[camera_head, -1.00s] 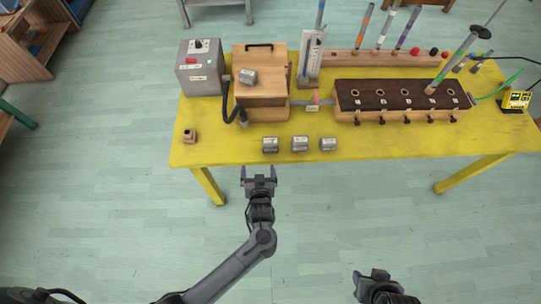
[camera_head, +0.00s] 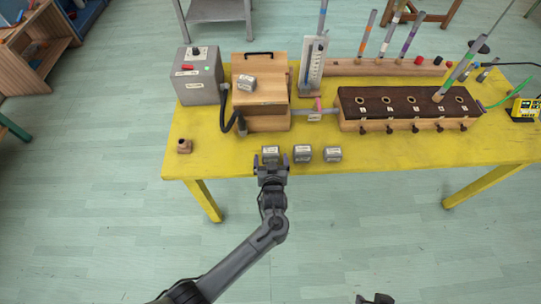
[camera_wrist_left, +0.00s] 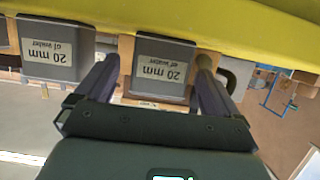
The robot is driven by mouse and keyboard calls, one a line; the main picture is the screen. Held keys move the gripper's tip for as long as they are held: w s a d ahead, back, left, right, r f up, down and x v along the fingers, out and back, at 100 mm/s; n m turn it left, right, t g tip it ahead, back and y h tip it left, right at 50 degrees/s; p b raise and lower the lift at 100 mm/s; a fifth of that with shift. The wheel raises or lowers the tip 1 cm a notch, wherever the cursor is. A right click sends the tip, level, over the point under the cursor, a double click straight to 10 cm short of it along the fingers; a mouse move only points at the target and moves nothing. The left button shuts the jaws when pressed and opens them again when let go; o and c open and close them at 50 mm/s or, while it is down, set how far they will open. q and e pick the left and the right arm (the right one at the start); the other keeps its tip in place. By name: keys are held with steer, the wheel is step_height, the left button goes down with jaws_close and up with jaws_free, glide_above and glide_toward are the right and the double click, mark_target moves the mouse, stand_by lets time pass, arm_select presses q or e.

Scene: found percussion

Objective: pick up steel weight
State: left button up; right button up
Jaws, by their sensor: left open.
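Three small grey steel weights stand in a row near the front edge of the yellow table: left weight (camera_head: 271,153), middle weight (camera_head: 303,153) and right weight (camera_head: 333,154). A fourth grey weight (camera_head: 246,83) sits on the wooden box. My left gripper (camera_head: 271,160) is open at the left weight, its fingers on either side of it. In the left wrist view this weight (camera_wrist_left: 164,68), labelled "20 mm of water", shows between the fingers, with another weight (camera_wrist_left: 57,50) beside the left-hand finger. My right gripper (camera_head: 375,299) barely shows at the bottom edge.
Behind the weights stand the wooden box (camera_head: 262,117), a grey metal box (camera_head: 200,88) and a dark-topped wooden block with holes (camera_head: 400,103). A small brown piece (camera_head: 184,146) sits at the table's left. The yellow table (camera_head: 225,162) is bare along its front left.

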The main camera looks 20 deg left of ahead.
mark_target(271, 151)
arm_select(q)
steer(key=x, duration=0.2)
steer(key=b+x, duration=0.1)
steer(key=x, duration=0.2)
steer(key=shift+r, duration=0.25)
steer(key=c, duration=1.3)
steer(key=shift+r, duration=0.1)
steer(key=shift+c, duration=1.3)
steer(key=shift+r, duration=0.1)
